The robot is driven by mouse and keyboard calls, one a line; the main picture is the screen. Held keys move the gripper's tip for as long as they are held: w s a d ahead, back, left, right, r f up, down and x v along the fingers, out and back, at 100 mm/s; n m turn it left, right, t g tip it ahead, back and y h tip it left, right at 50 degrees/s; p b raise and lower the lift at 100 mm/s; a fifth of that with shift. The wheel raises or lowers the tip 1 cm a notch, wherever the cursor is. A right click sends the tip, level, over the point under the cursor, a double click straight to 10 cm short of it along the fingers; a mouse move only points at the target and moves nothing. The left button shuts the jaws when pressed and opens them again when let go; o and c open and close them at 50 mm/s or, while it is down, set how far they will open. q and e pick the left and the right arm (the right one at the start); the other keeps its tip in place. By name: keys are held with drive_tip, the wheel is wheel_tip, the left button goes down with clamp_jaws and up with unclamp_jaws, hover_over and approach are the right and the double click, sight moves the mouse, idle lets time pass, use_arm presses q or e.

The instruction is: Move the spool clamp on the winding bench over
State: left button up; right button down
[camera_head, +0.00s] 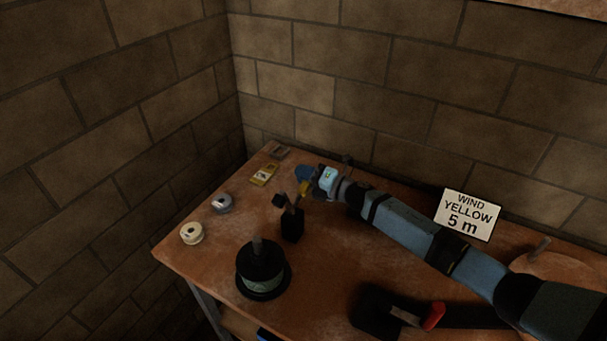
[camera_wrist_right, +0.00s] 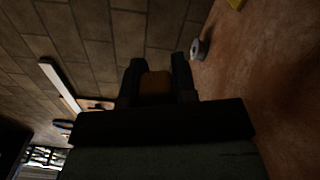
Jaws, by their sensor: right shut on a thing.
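The spool clamp (camera_head: 291,225) is a dark upright block on the winding bench (camera_head: 335,250), with a dark arm on its top and a yellow-orange handle (camera_head: 304,188) at its upper right. My right gripper (camera_head: 305,187) reaches in from the right and is at that handle. In the right wrist view an orange-brown piece (camera_wrist_right: 156,85) sits between the two dark fingers, and the gripper is shut on it. A black spool (camera_head: 262,268) with a greenish band stands in front of the clamp, on a round base. My left gripper is not in view.
A white spool (camera_head: 191,233) and a grey spool (camera_head: 221,203) lie near the left edge. A sign (camera_head: 467,214) reads "WIND YELLOW 5 m". A red handle (camera_head: 433,316) is at the front right. Brick walls close the back and left.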

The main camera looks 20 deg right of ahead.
drive_tip(key=shift+f, duration=0.1)
idle(0.3)
drive_tip(key=c, duration=0.9)
unclamp_jaws()
drive_tip(key=shift+s+d, duration=0.1)
drive_tip(key=p+v, duration=0.1)
drive_tip(key=v, duration=1.2)
drive_tip(key=shift+s+d, duration=0.2)
drive_tip(key=shift+s, duration=0.05)
